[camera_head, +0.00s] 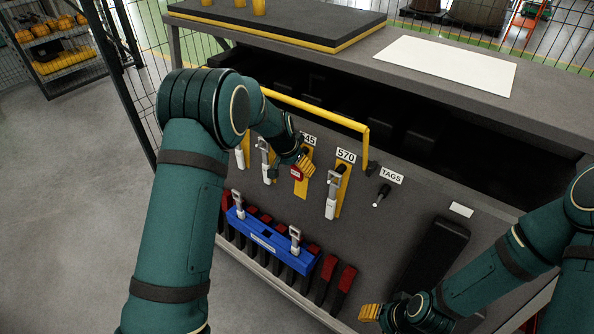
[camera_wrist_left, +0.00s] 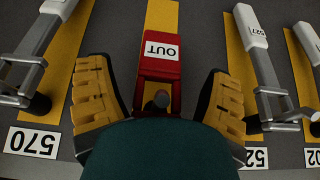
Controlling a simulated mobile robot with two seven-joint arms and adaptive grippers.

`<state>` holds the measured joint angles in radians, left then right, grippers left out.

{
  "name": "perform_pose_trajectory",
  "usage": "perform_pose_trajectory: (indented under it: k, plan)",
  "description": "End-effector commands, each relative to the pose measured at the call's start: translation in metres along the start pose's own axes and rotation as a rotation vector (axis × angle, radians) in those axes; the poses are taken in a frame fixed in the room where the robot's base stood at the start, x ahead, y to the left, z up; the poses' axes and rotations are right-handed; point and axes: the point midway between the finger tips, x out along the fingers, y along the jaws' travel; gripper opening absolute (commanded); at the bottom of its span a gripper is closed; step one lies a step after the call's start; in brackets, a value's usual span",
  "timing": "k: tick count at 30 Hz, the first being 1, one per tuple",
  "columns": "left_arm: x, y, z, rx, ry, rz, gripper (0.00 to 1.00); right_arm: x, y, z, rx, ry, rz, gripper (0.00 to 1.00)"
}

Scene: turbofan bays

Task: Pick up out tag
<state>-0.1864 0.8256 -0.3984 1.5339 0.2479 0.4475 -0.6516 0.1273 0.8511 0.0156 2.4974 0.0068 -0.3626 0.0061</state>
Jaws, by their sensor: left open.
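The red out tag (camera_wrist_left: 158,68), with a white OUT label, hangs on a peg over a yellow strip in the left wrist view. In the head view the tag (camera_head: 297,174) shows small beside my left gripper (camera_head: 304,164). In the wrist view my left gripper (camera_wrist_left: 160,102) is open, with one yellow-padded finger on each side of the tag's peg end. I see gaps between the tag and both fingers. My right gripper (camera_head: 370,312) is low at the right in the head view, and its opening is not clear.
Torque wrenches hang on yellow strips beside the tag, including one under the 570 label (camera_head: 346,155). An empty-looking TAGS peg (camera_head: 382,195) is to the right. A blue holder (camera_head: 265,240) and red-handled tools are below. A yellow rail (camera_head: 320,109) runs above.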

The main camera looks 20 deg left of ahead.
Motion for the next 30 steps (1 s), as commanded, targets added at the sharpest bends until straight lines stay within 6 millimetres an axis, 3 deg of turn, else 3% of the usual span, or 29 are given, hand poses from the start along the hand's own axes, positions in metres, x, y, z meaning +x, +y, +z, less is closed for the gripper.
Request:
perform_pose_trajectory:
  k: [4,12,15,18,30]
  plan:
    - [0.0132,-0.0003,0.0001,0.001,0.001,-0.001,0.80,0.0015,0.0006,0.0008,0.000,-0.002,0.000,0.47]
    - [0.0138,-0.0001,-0.0003,0.000,0.001,0.000,0.77,0.0012,0.0004,0.0008,0.000,-0.002,0.000,0.47]
    - [0.0138,0.0000,-0.0002,0.001,0.001,0.000,0.42,0.0012,0.0005,0.0007,0.000,-0.002,0.000,0.47]
    - [0.0137,0.0000,-0.0002,0.001,0.001,0.000,0.14,0.0013,0.0005,0.0007,0.000,-0.002,0.000,0.47]
    - [0.0101,0.0001,-0.0019,0.001,0.001,0.000,0.13,0.0007,0.0003,0.0004,0.000,-0.001,0.000,0.47]
